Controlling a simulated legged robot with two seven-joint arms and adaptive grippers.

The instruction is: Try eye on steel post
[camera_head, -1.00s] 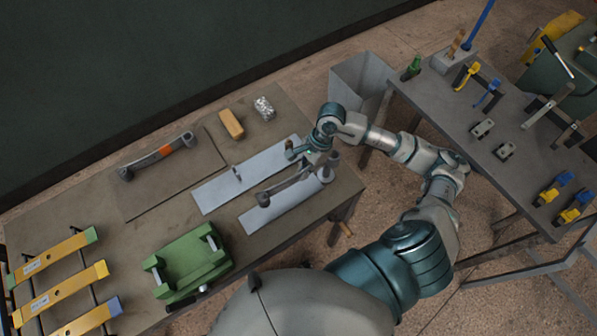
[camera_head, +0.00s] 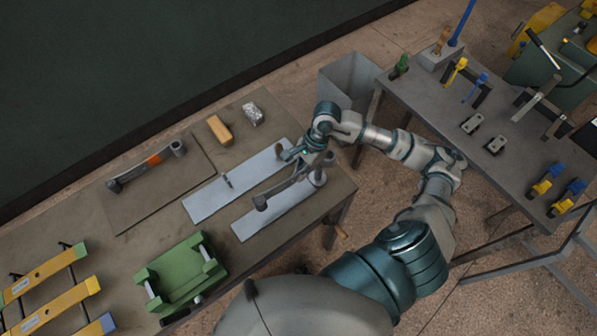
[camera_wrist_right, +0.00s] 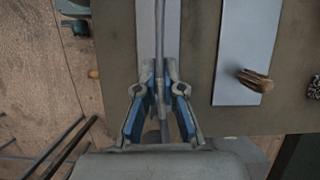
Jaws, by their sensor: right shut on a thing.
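My right gripper (camera_head: 308,160) is shut on a grey metal link (camera_head: 284,186) with a round eye at its left end. The link hangs over the nearer of two pale metal plates (camera_head: 272,218); I cannot tell whether it touches. In the right wrist view, the jaws (camera_wrist_right: 160,88) close around the link's bar (camera_wrist_right: 158,30). A small dark grey post (camera_head: 228,181), seemingly the steel one, stands on the farther plate (camera_head: 207,203). A brownish post (camera_wrist_right: 255,80) stands near that plate's right end. My left gripper is not in view.
A link with an orange band (camera_head: 153,160) lies on a dark mat. A tan block (camera_head: 219,130), a shiny silvery lump (camera_head: 252,113) and a green fixture (camera_head: 180,275) share the workbench. Yellow bars lie at lower left. A grey bin (camera_head: 345,82) and tool table (camera_head: 490,105) stand right.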

